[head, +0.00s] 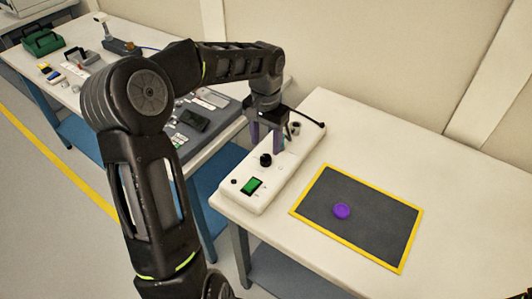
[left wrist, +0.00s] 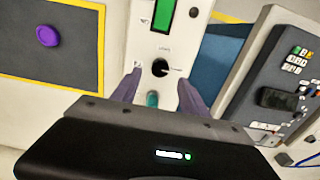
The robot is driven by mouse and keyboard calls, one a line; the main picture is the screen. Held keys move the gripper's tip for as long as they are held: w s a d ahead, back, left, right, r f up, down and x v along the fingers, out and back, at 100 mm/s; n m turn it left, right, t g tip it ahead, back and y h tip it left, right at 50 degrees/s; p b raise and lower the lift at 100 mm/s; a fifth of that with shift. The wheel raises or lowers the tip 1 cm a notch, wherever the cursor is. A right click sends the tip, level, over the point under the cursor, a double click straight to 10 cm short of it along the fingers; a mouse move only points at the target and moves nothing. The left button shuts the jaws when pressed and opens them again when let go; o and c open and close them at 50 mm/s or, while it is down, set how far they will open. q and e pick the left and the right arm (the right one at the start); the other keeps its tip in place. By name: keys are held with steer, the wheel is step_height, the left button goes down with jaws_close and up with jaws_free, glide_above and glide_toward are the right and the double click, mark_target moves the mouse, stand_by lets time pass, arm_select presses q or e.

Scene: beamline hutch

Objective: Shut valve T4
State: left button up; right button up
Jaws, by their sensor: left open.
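A white control panel (head: 254,194) lies along the left edge of the near table. It carries a black knob (head: 265,160), which also shows in the left wrist view (left wrist: 160,68), and a green screen (head: 251,186). My left gripper (head: 266,147) is over the panel, pointing down, its fingers apart with nothing held. In the left wrist view the black knob appears between and just beyond the fingertips, and a small teal part (left wrist: 152,99) shows between the fingers. I cannot read a T4 label, so I cannot tell which part is valve T4.
A dark mat with a yellow border (head: 325,173) lies right of the panel, with a purple disc (head: 342,210) on it. The table right of the mat is clear. Another bench (head: 141,61) at the left holds a green box (head: 43,41) and several small items.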

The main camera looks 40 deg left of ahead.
mark_target(266, 157)
arm_select(q)
step_height(266, 157, down, 6)
steer(key=shift+r, duration=0.25)
jaws_close()
stand_by(0.6)
